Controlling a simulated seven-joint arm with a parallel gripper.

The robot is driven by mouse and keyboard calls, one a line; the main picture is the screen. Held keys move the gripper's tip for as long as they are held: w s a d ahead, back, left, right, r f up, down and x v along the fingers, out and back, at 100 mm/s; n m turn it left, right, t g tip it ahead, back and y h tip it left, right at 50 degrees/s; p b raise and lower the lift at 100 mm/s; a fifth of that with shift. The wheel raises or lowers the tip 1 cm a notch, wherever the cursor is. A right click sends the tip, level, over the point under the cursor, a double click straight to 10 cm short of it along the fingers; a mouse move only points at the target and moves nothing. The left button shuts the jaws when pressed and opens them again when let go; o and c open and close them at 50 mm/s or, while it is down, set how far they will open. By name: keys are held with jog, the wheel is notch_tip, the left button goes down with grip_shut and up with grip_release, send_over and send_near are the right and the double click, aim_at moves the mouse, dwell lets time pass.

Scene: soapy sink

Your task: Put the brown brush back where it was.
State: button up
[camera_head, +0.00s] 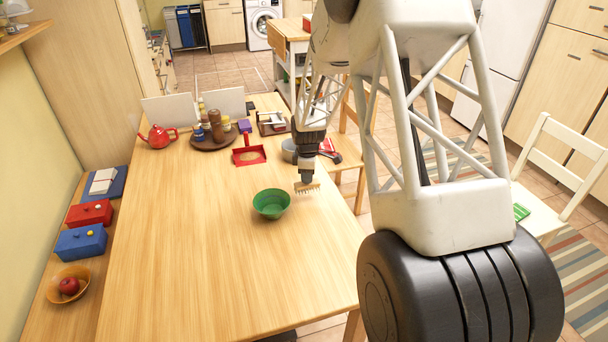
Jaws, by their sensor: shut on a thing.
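My gripper (307,176) points down over the right side of the wooden table, beyond the middle. It is shut on the brown brush (307,188), a small light-brown piece with bristles along its lower edge. The brush is to the right of the green bowl (271,204) and apart from it. I cannot tell whether the bristles touch the table. The jaws are small and partly hidden by the wrist.
A red dustpan (249,156) lies farther back. Beyond it are a round tray (200,143) with jars and a red teapot (159,136). A grey round thing (290,151) is behind my wrist. The near table (200,270) is clear.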

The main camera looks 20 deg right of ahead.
jog(key=shift+w+d+f, duration=0.15)
jog(key=shift+w+d, duration=0.05)
jog(key=shift+w, duration=1.25)
jog(key=shift+w+d+f, duration=0.1)
jog(key=shift+w+d, duration=0.05)
jog(key=shift+w, duration=1.25)
jog(key=shift+f, duration=1.75)
jog(key=shift+f, duration=0.15)
jog(key=o, duration=0.8)
jog(key=shift+o, duration=0.2)
notch_tip(320, 180, up, 12)
